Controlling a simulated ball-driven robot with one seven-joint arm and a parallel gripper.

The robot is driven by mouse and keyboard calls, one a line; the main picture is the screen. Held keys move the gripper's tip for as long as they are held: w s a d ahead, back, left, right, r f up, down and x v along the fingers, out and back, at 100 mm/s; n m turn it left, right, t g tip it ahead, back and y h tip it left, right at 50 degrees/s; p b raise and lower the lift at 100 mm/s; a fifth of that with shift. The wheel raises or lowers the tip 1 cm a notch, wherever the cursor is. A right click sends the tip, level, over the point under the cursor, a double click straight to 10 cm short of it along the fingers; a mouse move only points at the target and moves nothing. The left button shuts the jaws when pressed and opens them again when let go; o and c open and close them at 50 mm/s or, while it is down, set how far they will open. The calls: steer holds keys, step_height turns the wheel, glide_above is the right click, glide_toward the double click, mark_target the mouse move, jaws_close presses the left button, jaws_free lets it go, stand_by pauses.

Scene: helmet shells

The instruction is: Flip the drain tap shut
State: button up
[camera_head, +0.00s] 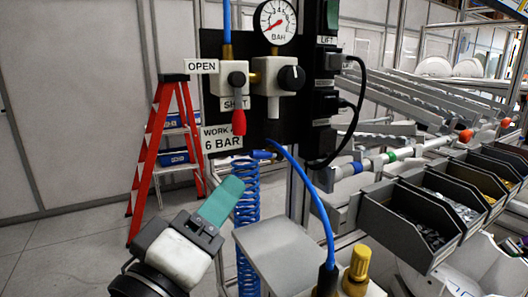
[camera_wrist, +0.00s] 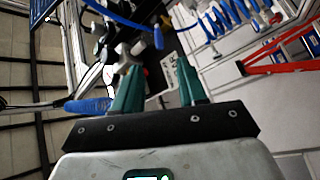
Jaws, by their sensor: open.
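A tap with a red-tipped lever (camera_head: 238,118) is on the black panel (camera_head: 212,45) in the head view. The lever hangs down across the SHUT label (camera_head: 229,103), partly covering it. The OPEN label (camera_head: 201,66) is to the upper left. My gripper (camera_head: 230,187) is below the tap and apart from it, its teal fingers pointing up and right. In the wrist view the two fingers of my gripper (camera_wrist: 158,66) stand apart with nothing held between them. Part of the panel and a white label (camera_wrist: 168,69) show beyond them; I cannot make out the lever there.
A pressure gauge (camera_head: 275,21) and a black knob (camera_head: 291,78) are right of the tap. A blue coiled hose (camera_head: 247,205) hangs beside my gripper. A grey box top (camera_head: 278,250) and parts bins (camera_head: 408,225) are to the right. A red ladder (camera_head: 150,150) stands behind.

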mark_target(256, 158)
steer(key=p+x, duration=0.2)
steer(key=x, duration=0.8)
steer(key=shift+w+d+p, duration=0.1)
steer(key=shift+w+p, duration=0.1)
steer(key=shift+p, duration=0.15)
steer(key=shift+c, duration=0.2)
jaws_close()
